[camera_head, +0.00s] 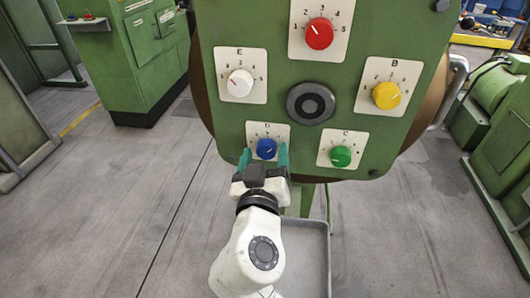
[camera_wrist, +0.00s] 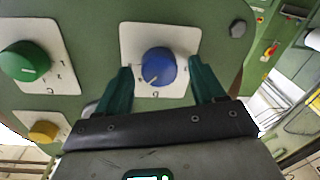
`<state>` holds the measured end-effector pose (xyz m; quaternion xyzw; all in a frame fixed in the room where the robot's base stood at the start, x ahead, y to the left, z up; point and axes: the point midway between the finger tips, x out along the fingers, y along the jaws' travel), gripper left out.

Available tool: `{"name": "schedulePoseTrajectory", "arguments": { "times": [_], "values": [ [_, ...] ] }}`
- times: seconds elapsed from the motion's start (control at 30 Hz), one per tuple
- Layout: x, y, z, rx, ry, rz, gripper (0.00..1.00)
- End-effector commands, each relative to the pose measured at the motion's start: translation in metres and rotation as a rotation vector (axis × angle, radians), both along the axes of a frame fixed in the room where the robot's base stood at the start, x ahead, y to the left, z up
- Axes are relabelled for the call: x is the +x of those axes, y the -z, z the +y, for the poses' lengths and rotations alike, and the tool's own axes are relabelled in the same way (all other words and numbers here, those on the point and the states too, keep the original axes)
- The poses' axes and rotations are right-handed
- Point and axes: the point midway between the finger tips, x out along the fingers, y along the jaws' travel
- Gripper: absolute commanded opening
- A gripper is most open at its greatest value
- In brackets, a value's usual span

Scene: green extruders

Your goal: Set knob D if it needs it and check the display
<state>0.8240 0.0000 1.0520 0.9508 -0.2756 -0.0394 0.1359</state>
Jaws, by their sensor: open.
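Knob D is the blue knob (camera_head: 266,148) on a white dial plate (camera_head: 281,131) at the lower left of the green panel. In the wrist view the blue knob (camera_wrist: 158,66) has a pale pointer line toward its lower left; the plate's small marks are too blurred to read. My gripper (camera_head: 264,157) is in front of knob D, its green fingers open. In the wrist view the fingers (camera_wrist: 160,84) stand on either side of the knob's lower part, with gaps between them and the knob. I cannot make out a display.
The panel (camera_head: 345,70) also carries a red knob (camera_head: 319,33), white knob E (camera_head: 239,83), yellow knob B (camera_head: 386,95), green knob C (camera_head: 340,156) and a dark round hub (camera_head: 310,103). A grey tray (camera_head: 313,245) lies below. Green machines flank open floor at left.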

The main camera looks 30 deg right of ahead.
Motion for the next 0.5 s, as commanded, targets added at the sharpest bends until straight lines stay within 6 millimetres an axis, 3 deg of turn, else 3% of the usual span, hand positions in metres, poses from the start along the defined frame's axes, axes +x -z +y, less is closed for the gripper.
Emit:
{"name": "schedulePoseTrajectory", "arguments": {
  "times": [0.33, 0.5],
  "values": [
    [0.003, 0.0002, -0.0023, 0.0, 0.001, 0.0, 0.69],
    [0.0029, 0.0001, -0.0022, 0.0, 0.001, 0.0, 0.52]
  ]
}}
